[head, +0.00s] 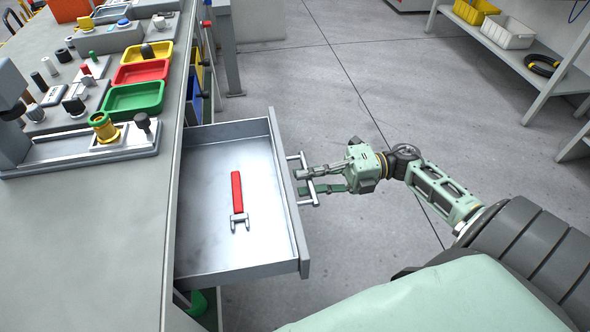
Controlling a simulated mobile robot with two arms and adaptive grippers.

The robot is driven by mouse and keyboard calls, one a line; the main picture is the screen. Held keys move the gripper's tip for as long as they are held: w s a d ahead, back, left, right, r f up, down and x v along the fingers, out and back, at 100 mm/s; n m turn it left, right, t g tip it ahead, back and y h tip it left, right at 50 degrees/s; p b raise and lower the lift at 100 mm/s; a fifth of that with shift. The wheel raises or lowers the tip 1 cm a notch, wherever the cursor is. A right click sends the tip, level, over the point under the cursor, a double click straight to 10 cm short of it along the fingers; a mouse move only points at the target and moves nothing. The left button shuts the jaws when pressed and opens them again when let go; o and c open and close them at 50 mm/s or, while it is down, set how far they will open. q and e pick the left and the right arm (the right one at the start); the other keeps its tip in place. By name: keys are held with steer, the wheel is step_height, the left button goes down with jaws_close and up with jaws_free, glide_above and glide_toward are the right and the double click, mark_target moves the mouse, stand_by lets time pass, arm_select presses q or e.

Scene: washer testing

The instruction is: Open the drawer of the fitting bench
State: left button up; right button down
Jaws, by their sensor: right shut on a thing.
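The fitting bench (90,240) runs along the left of the head view. Its grey metal drawer (205,225) stands well out from the bench side, with its inside in plain view. A red-handled tool (237,195) lies on the drawer floor. The drawer's bar handle (306,180) is on its front panel, facing right. My right gripper (312,182) reaches in from the right and is shut on the handle. My left gripper is not in view.
Green (133,99), red (141,72) and yellow trays and a metal fixture (85,150) stand on the bench top. A shelf (500,52) with bins is at the upper right. The floor (340,90) beyond the drawer is clear.

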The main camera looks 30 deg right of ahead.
steer(key=shift+d, duration=0.15)
steer(key=c, duration=1.8)
jaws_free()
steer(key=shift+o, duration=0.2)
steer(key=v, duration=1.2)
steer(key=shift+w, duration=0.1)
